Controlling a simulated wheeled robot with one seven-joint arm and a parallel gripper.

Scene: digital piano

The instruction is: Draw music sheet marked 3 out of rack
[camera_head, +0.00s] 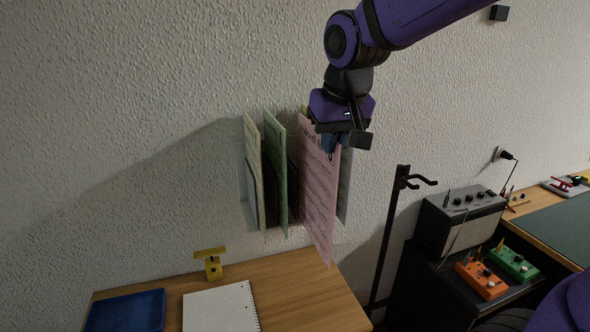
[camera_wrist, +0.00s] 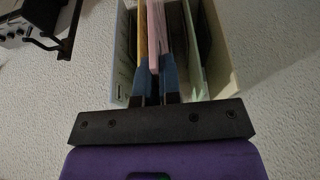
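A pink music sheet (camera_head: 319,185) stands upright at the right part of the wall rack (camera_head: 248,215) and reaches lower and further forward than the others. I cannot read a number 3 on it. My gripper (camera_head: 333,142) is at its top edge. In the wrist view the pink sheet (camera_wrist: 154,45) runs between the two blue fingertips (camera_wrist: 156,78), which are close together on it. A green sheet (camera_head: 275,165) and a cream sheet (camera_head: 253,170) stand to the left. A yellow sheet (camera_wrist: 142,40) is beside the pink one, mostly hidden in the head view.
Below is a wooden desk (camera_head: 290,290) with a blue tray (camera_head: 127,312), a spiral notebook (camera_head: 220,308) and a yellow stand (camera_head: 211,264). A black stand (camera_head: 389,235) rises right of the rack, near an amplifier (camera_head: 460,222) and pedals (camera_head: 482,280). Space in front of the rack is clear.

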